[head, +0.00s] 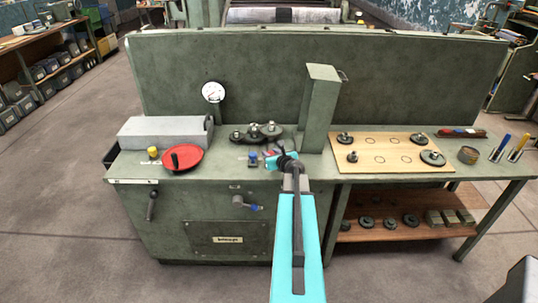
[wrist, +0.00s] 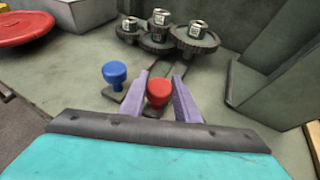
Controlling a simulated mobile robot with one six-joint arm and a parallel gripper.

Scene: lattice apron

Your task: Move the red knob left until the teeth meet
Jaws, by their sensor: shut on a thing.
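The red knob (wrist: 159,91) stands between the two purple fingers of my gripper (wrist: 160,98) in the wrist view, and the fingers are shut on it. In the head view my gripper (head: 277,154) is over the bench top and mostly hides the knob. A blue knob (wrist: 115,74) stands just left of the red one, apart from it; it also shows in the head view (head: 253,159). Dark toothed gears (wrist: 158,38) with metal hubs sit behind the knobs. I cannot tell from these views whether their teeth meet.
A green upright column (head: 319,108) stands close to the right of my gripper. A red round wheel (head: 182,158) and a grey box (head: 165,132) are on the left. A wooden board (head: 388,152) with gears lies on the right. A gauge (head: 213,92) stands behind.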

